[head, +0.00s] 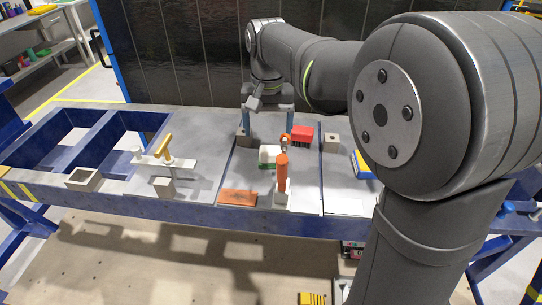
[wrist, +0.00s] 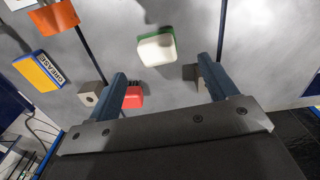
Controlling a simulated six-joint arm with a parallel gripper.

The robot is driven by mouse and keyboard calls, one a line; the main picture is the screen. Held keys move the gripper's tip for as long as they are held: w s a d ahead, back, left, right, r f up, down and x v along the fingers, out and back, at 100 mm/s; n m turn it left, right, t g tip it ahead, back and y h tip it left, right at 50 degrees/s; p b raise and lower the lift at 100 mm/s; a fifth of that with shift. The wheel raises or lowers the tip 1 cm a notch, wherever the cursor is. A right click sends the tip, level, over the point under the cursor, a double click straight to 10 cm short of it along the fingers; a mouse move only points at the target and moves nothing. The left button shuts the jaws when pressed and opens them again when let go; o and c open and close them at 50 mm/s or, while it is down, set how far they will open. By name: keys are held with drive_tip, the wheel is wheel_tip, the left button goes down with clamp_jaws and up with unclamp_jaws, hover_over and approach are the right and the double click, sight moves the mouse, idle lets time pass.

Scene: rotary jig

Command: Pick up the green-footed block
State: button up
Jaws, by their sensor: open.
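The green-footed block is a white block (head: 268,152) with a green part along one side. It lies on the grey table top in the head view, partly hidden by an orange upright handle. It also shows near the top centre of the wrist view (wrist: 157,50). My gripper (head: 268,122) is open, its two fingers pointing down and wide apart, above and a little behind the block. In the wrist view the block lies ahead of my gripper (wrist: 163,72), framed between the finger directions, with nothing held.
Grey blocks stand near both fingers, one with a hole (head: 331,143). The orange handle (head: 282,172) stands in front. An orange plate (head: 238,197) lies at the front edge. A blue-yellow grease box (wrist: 40,70) lies farther off.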

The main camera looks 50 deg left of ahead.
sight(271, 149)
wheel_tip(271, 149, down, 3)
drive_tip(key=shift+f, duration=0.1)
drive_tip(key=shift+w+f, duration=0.25)
drive_tip(key=shift+f, duration=1.05)
drive_tip(key=shift+w+f, duration=0.2)
drive_tip(key=shift+f, duration=1.1)
drive_tip(key=c, duration=1.1)
drive_tip(key=shift+o, duration=0.2)
drive_tip(key=shift+r, duration=0.1)
drive_tip(key=shift+r, duration=0.5)
drive_tip(key=r, duration=0.3)
drive_tip(key=shift+w+d+r, duration=0.35)
drive_tip(key=shift+d, duration=0.05)
drive_tip(key=w+d+r, duration=0.6)
drive_tip(key=d, duration=0.2)
drive_tip(key=shift+d, duration=0.35)
drive_tip(key=shift+r, duration=0.1)
